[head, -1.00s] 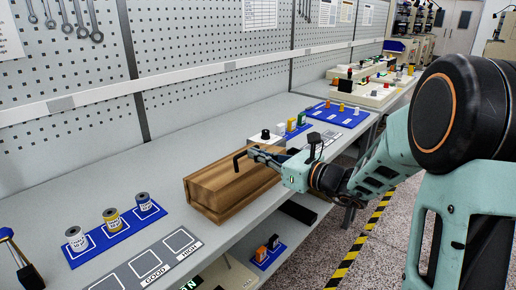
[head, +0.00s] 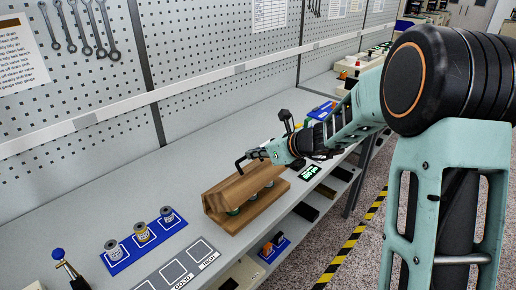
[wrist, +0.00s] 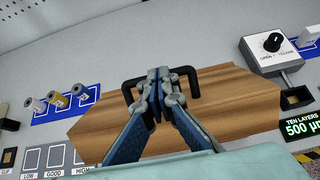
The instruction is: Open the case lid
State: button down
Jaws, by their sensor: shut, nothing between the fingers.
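The wooden case (head: 233,223) stands on the bench near its front edge. Its lid (head: 228,192) is raised and tilted back, and the front gap shows several small round items (head: 251,196) inside. A black bar handle (head: 240,163) sits on the lid. My gripper (head: 262,153) is at the handle, above the raised lid. In the wrist view my gripper (wrist: 159,78) has its fingers together between the two ends of the handle (wrist: 191,84), with the wooden lid (wrist: 235,90) behind; nothing shows between them. Whether the fingers touch the handle or lid is unclear.
A blue mat (head: 125,262) with three spools lies left of the case, with marked squares (head: 201,249) in front. A knob box (wrist: 272,48) and a green-lit display (head: 309,172) are to the right. The pegboard wall (head: 220,45) stands behind; bench behind the case is clear.

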jog(key=shift+w+a+r+p, duration=0.25)
jog(key=shift+a+r+p, duration=0.1)
jog(key=shift+a+r, duration=0.05)
jog(key=w+a+r+p, duration=0.1)
jog(key=w+a, duration=0.3)
jog(key=a, duration=0.1)
jog(key=shift+w+a, duration=0.35)
jog(key=shift+a, duration=0.05)
jog(key=shift+d, duration=0.15)
dwell(0.8)
